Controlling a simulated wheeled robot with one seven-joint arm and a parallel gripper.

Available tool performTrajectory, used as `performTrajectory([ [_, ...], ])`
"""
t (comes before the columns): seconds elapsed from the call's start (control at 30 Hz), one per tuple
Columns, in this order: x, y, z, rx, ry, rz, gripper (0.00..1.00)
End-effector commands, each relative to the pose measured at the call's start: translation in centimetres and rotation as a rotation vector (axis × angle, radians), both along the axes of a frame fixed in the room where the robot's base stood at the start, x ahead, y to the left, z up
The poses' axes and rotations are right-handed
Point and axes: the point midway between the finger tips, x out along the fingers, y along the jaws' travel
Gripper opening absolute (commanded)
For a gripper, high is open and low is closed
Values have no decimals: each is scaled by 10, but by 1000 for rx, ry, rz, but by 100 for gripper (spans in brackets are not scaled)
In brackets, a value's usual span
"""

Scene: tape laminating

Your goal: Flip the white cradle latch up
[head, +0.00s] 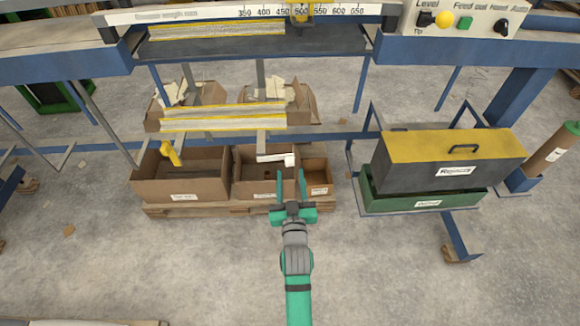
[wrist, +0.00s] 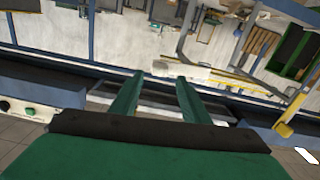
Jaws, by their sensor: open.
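The white latch (head: 290,160) is a small white block at the end of a pale bar, above the middle cardboard box in the head view. In the wrist view a white piece (wrist: 180,71), which looks like this latch, lies just beyond the fingertips. My gripper (head: 290,176) has green fingers, spread apart and empty, with the tips just below the latch in the head view. The fingers also show in the wrist view (wrist: 161,80). I cannot tell whether a fingertip touches the latch. A yellow latch (head: 172,152) hangs at the left; it also shows in the wrist view (wrist: 285,128).
Cardboard boxes (head: 180,180) stand on a wooden pallet (head: 160,210) under the latches. A blue frame rail (head: 330,136) runs behind them. A black and yellow bin (head: 420,175) stands at the right. The grey floor (head: 170,270) in front is mostly clear.

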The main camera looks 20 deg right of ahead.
Motion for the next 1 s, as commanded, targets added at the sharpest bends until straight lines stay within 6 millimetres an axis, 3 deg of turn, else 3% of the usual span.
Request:
performTrajectory([
  [0.3,38,-11,0,0,0,0,42],
  [0.73,44,-13,0,0,1,0,42],
  [0.9,44,-13,0,0,1,0,2],
  [1.0,44,-13,0,0,1,0,0],
])
